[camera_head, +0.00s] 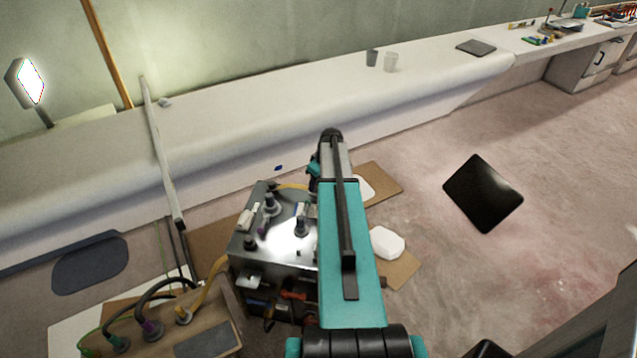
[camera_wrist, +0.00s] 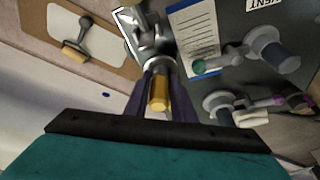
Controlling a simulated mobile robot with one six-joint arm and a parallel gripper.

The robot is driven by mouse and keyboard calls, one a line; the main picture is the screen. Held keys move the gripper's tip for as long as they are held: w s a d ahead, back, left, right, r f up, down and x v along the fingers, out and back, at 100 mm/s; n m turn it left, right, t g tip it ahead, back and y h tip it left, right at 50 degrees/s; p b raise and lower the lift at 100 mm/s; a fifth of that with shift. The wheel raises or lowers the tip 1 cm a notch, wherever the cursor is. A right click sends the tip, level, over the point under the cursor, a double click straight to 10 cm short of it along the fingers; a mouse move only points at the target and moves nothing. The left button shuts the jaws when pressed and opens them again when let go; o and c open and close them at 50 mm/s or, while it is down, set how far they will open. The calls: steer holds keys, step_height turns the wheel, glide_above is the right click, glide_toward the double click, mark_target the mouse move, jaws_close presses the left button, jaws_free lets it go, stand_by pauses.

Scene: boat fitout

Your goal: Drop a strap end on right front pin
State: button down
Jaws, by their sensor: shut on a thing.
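In the wrist view, my gripper (camera_wrist: 159,78) is shut on a brass-yellow cylindrical grip with a grey metal piece (camera_wrist: 150,42) beyond it. I take this to be the strap end, but its strap is not clearly visible. The grey metal box (camera_head: 285,240) carries several upright pins or posts on top. One post (camera_head: 301,229) stands near its right side and another (camera_head: 269,206) stands farther back. Two thick grey posts with wide collars show in the wrist view, one upper right (camera_wrist: 268,50) and one lower (camera_wrist: 219,106). I cannot tell which is the right front pin. In the head view, my arm hides the gripper's jaws.
A white printed sheet (camera_wrist: 194,40) and a green-tipped lever (camera_wrist: 200,65) are on the box top. A brown case with thick cables (camera_head: 185,340) stands at lower left. A long white bench (camera_head: 270,105) runs behind. A black panel (camera_head: 483,193) lies on open floor at right.

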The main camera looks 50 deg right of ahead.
steer(key=shift+f+b, duration=0.95)
steer(key=shift+f, duration=0.35)
stand_by(1.3)
stand_by(0.3)
steer(key=c, duration=1.4)
jaws_free()
steer(key=o, duration=0.6)
steer(key=shift+w, duration=0.1)
steer(key=shift+c, duration=0.2)
steer(key=shift+w+r+p, duration=0.1)
steer(key=shift+r+p, duration=1.7)
steer(key=shift+r, duration=2.5)
step_height(320, 180, up, 9)
steer(key=p, duration=0.9)
steer(key=shift+r+p, duration=0.55)
steer(key=shift+p, duration=0.05)
